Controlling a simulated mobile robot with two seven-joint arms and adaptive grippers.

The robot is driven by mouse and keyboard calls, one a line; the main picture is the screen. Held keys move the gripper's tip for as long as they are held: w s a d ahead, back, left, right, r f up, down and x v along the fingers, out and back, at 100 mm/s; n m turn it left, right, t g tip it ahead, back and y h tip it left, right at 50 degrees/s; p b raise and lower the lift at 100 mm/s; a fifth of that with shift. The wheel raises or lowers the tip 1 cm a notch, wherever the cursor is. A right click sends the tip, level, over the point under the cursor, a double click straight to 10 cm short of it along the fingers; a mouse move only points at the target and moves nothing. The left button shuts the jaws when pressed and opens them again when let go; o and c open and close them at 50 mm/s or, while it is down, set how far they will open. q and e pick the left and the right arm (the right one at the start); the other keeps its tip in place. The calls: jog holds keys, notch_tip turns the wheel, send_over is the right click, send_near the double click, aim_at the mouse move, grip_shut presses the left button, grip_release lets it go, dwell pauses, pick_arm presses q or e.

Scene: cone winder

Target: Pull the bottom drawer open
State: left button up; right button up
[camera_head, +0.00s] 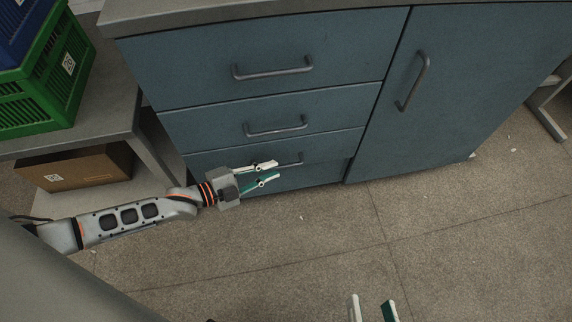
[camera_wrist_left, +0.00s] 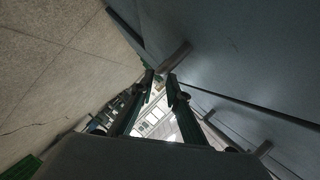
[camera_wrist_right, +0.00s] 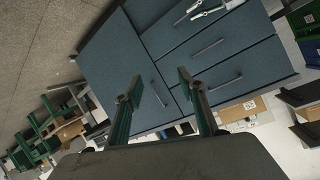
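The blue-grey cabinet has a bottom drawer (camera_head: 335,148) under two others, and its front looks flush. Its bar handle (camera_head: 293,161) is partly hidden behind my left gripper (camera_head: 272,170), which reaches in from the left. In the left wrist view my left gripper (camera_wrist_left: 160,84) has its fingers apart with nothing held. A handle bar (camera_wrist_left: 174,58) lies just beyond the fingertips; I cannot tell whether they touch. My right gripper (camera_head: 372,308) is open and empty over the floor at the bottom edge. It also shows open in the right wrist view (camera_wrist_right: 160,88), away from the cabinet.
The middle drawer handle (camera_head: 276,128) and top drawer handle (camera_head: 273,70) are above. A cabinet door (camera_head: 450,95) is at the right. A grey table (camera_head: 110,100) at the left carries a green crate (camera_head: 45,90), with a cardboard box (camera_head: 75,168) below. Floor in front is clear.

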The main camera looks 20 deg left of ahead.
aim_at(283, 166)
pick_arm(q)
jog(key=x, duration=0.2)
jog(key=b+x, duration=0.1)
jog(key=x, duration=0.1)
jog(key=shift+s+f, duration=0.1)
jog(key=shift+f, duration=0.2)
jog(key=shift+w+d, duration=0.3)
jog(key=shift+w, duration=0.3)
pick_arm(e)
jog(key=shift+s+a+f+m, duration=0.1)
jog(key=shift+s+a+m, duration=0.05)
jog(key=shift+a+m, duration=0.35)
jog(key=shift+s+a+f+m, duration=0.1)
jog(key=shift+s+a+m, duration=0.05)
jog(key=shift+a+m, duration=0.3)
pick_arm(q)
jog(key=shift+d, duration=0.1)
grip_shut()
pick_arm(e)
jog(key=shift+d, duration=0.1)
